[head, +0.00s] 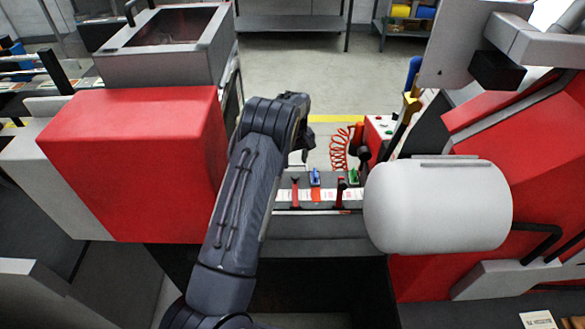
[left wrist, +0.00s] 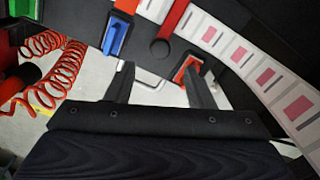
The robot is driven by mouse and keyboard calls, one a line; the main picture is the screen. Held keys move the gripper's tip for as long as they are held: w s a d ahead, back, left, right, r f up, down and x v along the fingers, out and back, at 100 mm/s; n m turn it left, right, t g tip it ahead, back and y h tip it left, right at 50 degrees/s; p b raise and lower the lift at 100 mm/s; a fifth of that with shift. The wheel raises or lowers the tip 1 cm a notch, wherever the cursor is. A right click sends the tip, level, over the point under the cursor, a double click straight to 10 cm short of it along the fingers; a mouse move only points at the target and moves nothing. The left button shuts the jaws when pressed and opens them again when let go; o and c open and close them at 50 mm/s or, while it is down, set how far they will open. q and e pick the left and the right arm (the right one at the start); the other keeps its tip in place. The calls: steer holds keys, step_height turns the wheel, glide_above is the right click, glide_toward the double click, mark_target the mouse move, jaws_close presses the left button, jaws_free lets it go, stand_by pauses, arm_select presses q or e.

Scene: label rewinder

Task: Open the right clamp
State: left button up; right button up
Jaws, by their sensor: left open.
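The right clamp has a red lever (head: 340,190) beside the white label strip (head: 318,195), left of the white roll. A second red lever (head: 295,192) stands to its left; I cannot tell whether either clamp is open or closed. My left gripper (head: 302,156) hangs just behind the strip, its fingers partly hidden by the arm. In the left wrist view the gripper (left wrist: 160,82) is open and empty, its fingers apart. A red lever (left wrist: 175,18) with a black knob shows ahead of it, between a blue piece (left wrist: 117,35) and an orange piece (left wrist: 188,66). My right gripper is out of view.
The large white roll (head: 437,205) stands close on the right. A red machine body (head: 135,160) is on the left. A green piece (head: 353,175) sits near the right lever. A coiled red hose (head: 339,150) hangs behind it, also in the left wrist view (left wrist: 60,80).

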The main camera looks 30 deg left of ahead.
mark_target(295, 176)
arm_select(q)
step_height(295, 176, down, 6)
steer(key=shift+d+f+p, duration=0.1)
steer(key=shift+f+p, duration=0.15)
steer(key=shift+p, duration=0.45)
jaws_close()
